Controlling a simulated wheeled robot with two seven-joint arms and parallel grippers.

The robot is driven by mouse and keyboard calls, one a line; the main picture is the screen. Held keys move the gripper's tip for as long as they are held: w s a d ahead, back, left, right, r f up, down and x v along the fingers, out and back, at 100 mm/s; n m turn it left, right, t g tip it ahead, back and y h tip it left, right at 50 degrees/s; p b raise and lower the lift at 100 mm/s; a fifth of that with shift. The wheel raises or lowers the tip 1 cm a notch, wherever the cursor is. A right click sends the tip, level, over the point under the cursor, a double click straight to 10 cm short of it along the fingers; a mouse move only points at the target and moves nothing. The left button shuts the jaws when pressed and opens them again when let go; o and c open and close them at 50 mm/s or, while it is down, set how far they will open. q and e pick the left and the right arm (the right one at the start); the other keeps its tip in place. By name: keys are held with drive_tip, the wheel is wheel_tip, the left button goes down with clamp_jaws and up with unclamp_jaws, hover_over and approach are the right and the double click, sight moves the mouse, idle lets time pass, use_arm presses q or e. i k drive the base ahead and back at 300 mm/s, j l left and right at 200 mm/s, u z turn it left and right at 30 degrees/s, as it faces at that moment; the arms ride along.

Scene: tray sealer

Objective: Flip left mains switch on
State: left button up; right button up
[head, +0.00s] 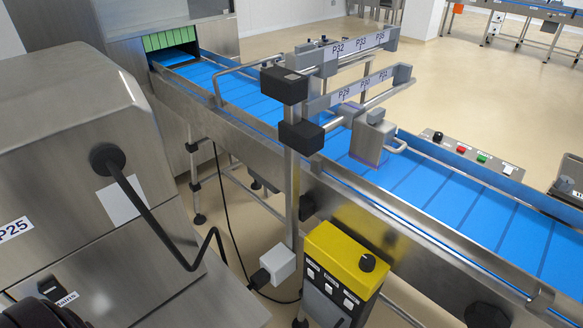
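A grey machine housing (70,150) fills the left side.
A blue conveyor (430,185) runs from upper left to lower right. A yellow-topped control box (340,250) with a black knob and several small labelled switches stands in front. A black cable (165,225) hangs from the housing. A label rack (345,90) rises over the conveyor.

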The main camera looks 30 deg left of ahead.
sight(52, 290)
drive_tip(key=u, duration=1.1)
drive_tip(key=k+j+u, duration=0.2)
drive_tip(key=j, duration=0.25)
drive_tip(key=k+j+u, duration=0.15)
drive_tip(key=j, duration=0.35)
drive_tip(key=j+u, duration=0.2)
drive_tip(key=j, duration=0.3)
drive_tip(key=k+j+u, duration=0.2)
drive_tip(key=j, duration=0.35)
drive_tip(key=i, duration=0.05)
